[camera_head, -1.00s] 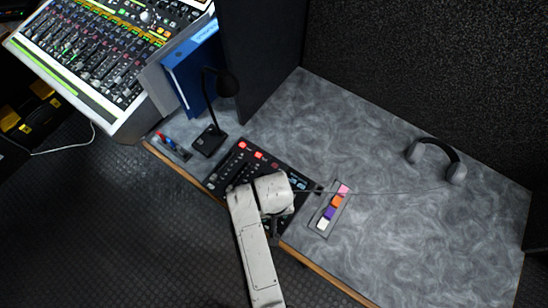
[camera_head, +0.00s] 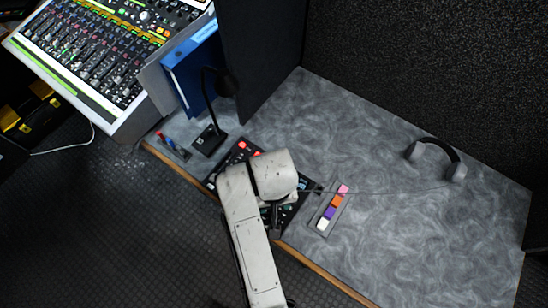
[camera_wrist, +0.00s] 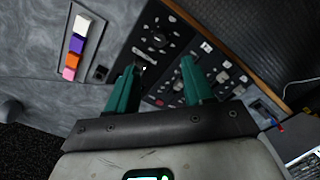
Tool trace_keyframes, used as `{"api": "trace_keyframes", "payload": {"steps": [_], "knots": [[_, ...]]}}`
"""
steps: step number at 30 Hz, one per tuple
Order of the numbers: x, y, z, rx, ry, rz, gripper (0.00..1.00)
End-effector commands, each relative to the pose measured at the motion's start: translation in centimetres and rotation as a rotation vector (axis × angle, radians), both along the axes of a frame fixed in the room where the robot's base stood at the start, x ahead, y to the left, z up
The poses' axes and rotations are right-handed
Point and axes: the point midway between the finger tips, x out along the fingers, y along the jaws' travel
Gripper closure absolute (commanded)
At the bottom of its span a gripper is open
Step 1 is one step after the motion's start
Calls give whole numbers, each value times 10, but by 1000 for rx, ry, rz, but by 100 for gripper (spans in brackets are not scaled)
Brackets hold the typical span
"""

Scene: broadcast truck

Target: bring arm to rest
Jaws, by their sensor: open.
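My gripper (camera_wrist: 160,78) shows in the wrist view with two teal fingers spread apart and nothing between them. Beyond the fingers is a black control panel (camera_wrist: 168,35) with several knobs and buttons. In the head view my pale arm reaches in from the bottom and covers much of this panel (camera_head: 222,172). My gripper is mostly hidden there beneath the arm's end. I cannot tell the exact gap between the fingers and the panel.
A tray of coloured blocks (camera_head: 327,222) lies right of the panel. Headphones (camera_head: 437,150) rest at the right on the grey desk (camera_head: 400,245). A microphone (camera_head: 209,140), blue binder (camera_head: 190,75) and mixing console (camera_head: 90,55) stand left. The desk's middle is mostly clear.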

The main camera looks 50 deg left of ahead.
Motion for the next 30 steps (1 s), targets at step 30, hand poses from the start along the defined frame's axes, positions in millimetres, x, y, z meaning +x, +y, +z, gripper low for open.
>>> {"api": "trace_keyframes", "payload": {"steps": [30], "knots": [[4, -350, -22, 61, -34, -811, 48]]}}
